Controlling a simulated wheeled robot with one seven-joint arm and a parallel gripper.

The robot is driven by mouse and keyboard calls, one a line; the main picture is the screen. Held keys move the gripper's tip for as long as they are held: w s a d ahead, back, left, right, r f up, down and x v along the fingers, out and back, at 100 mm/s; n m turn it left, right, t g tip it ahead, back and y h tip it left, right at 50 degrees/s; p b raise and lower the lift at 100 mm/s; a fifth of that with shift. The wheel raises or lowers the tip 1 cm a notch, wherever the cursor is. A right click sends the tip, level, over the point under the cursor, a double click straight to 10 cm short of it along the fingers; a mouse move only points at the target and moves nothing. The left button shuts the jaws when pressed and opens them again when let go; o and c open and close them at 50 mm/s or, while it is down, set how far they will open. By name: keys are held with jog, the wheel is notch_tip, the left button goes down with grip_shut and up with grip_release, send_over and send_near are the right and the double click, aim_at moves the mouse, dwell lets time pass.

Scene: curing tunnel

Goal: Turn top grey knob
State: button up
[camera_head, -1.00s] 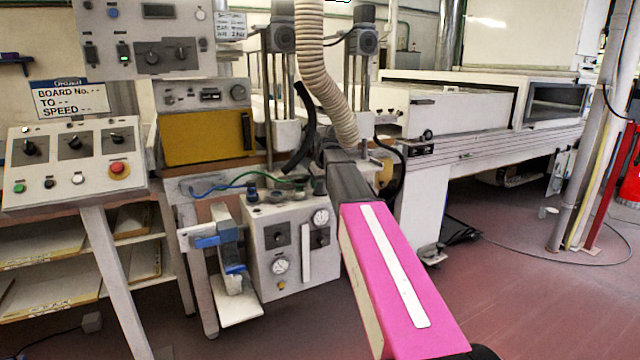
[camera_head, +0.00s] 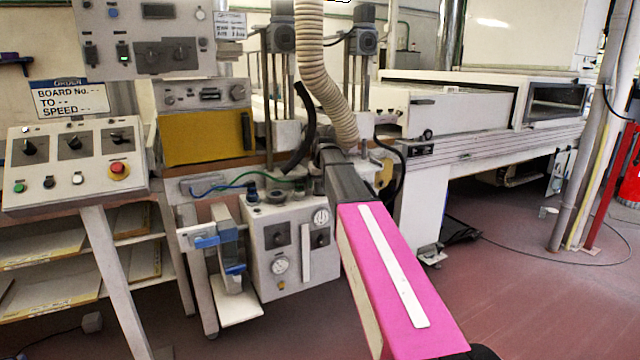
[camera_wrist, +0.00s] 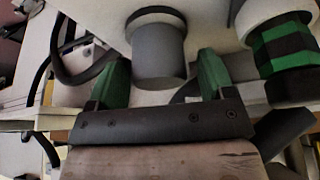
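The grey knob (camera_wrist: 160,50) is a plain cylinder on a wider dark collar, at the top middle of the wrist view. My gripper (camera_wrist: 160,62) has two green fingers, one on each side of the knob's free end. A gap shows between each finger and the knob, so it is open and not touching it. In the head view the gripper's fingers are hidden by my arm, which reaches to the top of the pale control box (camera_head: 290,255). I cannot tell there which small knob on the box top is the grey one.
A green and black knob (camera_wrist: 285,50) stands close right of my fingers in the wrist view. A ribbed hose (camera_head: 325,70) and a black hose (camera_head: 304,130) hang near my arm. A blue-handled fitting (camera_head: 228,255) is left of the box.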

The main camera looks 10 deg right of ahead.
jog(key=v, duration=1)
jog(key=shift+s+r, duration=0.2)
jog(key=shift+r, duration=0.15)
